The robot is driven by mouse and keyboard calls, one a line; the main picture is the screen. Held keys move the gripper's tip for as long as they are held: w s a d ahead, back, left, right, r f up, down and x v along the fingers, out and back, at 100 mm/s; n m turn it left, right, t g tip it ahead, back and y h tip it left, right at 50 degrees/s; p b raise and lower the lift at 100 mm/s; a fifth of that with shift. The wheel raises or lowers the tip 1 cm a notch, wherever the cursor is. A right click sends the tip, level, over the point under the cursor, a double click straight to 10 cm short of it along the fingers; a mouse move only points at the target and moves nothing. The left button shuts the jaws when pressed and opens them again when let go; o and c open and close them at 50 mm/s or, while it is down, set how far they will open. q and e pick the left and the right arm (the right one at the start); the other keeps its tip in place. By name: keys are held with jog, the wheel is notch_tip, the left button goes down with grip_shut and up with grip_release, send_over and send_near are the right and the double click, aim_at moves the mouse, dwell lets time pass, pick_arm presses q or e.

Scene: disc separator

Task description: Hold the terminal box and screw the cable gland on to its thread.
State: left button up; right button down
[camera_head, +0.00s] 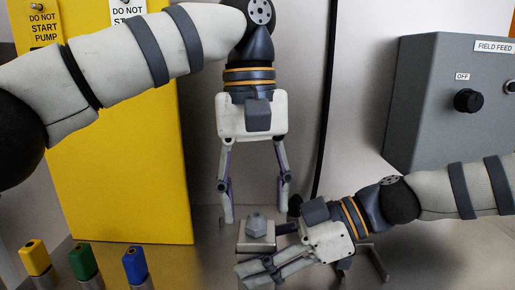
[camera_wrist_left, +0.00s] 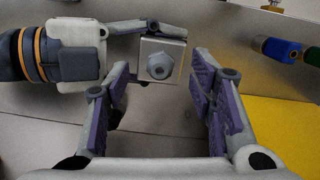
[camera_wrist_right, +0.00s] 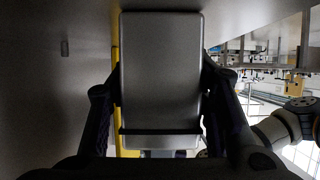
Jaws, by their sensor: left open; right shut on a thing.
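The terminal box (camera_head: 257,244) is a small pale metal box, held level above the bench. My right gripper (camera_head: 264,252) is shut on it from the side, one finger along each side. A grey hexagonal cable gland (camera_head: 256,223) sits upright on the box's top face; it also shows in the left wrist view (camera_wrist_left: 160,66). How far it is threaded I cannot tell. My left gripper (camera_head: 256,215) points down above the box, open and empty, its fingers apart on either side of the gland. In the right wrist view the box (camera_wrist_right: 160,75) fills the space between the fingers.
Yellow (camera_head: 35,258), green (camera_head: 83,262) and blue (camera_head: 135,266) capped posts stand at the lower left. A tall yellow panel (camera_head: 120,150) is behind them. A grey control box (camera_head: 440,105) with a black knob is on the right wall. A black cable hangs behind my left gripper.

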aim_at(258, 215)
pick_arm(q)
jog(key=n, duration=0.6)
jog(key=shift+h, duration=0.3)
jog(key=n+t, duration=0.1)
jog(key=n, duration=0.4)
jog(key=shift+d+n, duration=0.15)
jog(key=shift+n, duration=0.25)
jog(key=n, duration=0.6)
jog(key=shift+w+t, duration=0.1)
jog(key=shift+t, duration=0.2)
jog(key=n, duration=0.6)
jog(key=shift+w+t, duration=0.1)
jog(key=shift+t, duration=0.2)
jog(key=shift+f, duration=0.15)
jog(key=shift+f, duration=1.6)
